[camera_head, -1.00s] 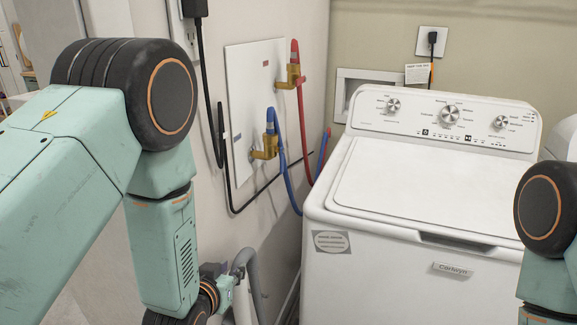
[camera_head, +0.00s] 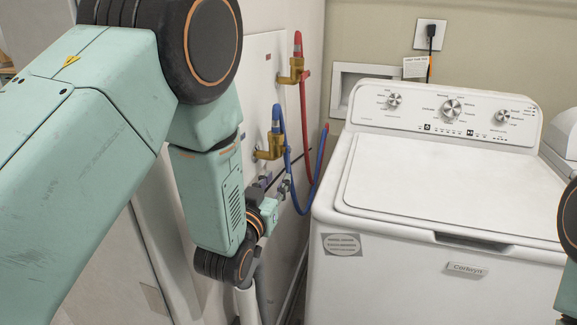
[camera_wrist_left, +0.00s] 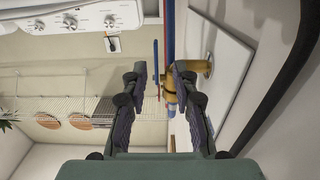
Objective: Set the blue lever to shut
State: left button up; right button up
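The blue lever (camera_head: 287,151) is a small blue piece at the right of the lower brass valve (camera_head: 268,148) on the white wall panel. A blue hose (camera_head: 312,190) loops from this valve, and part of the lever blends with it. My left gripper (camera_head: 282,186) is just below the valve in the head view, apart from the lever. In the left wrist view my left gripper (camera_wrist_left: 161,70) is open and empty, with the brass valve (camera_wrist_left: 203,67) beyond the right finger. I cannot clearly pick out the lever there. My right gripper is not in view.
An upper brass valve (camera_head: 291,70) with a red hose (camera_head: 304,110) is above. A white washing machine (camera_head: 430,190) stands to the right, with a recessed wall box (camera_head: 345,85) behind it. A black cable (camera_wrist_left: 285,90) runs close to the right in the left wrist view.

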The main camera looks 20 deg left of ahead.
aim_at(287, 169)
pick_arm(q)
jog(key=w, duration=0.6)
jog(key=shift+w+d+f, duration=0.15)
jog(key=shift+w+d, duration=0.4)
jog(key=shift+w, duration=0.25)
jog(key=shift+s+a, duration=0.1)
jog(key=shift+a, duration=0.15)
jog(key=c, duration=0.4)
jog(key=shift+d, duration=0.2)
grip_shut()
jog(key=shift+a, duration=0.1)
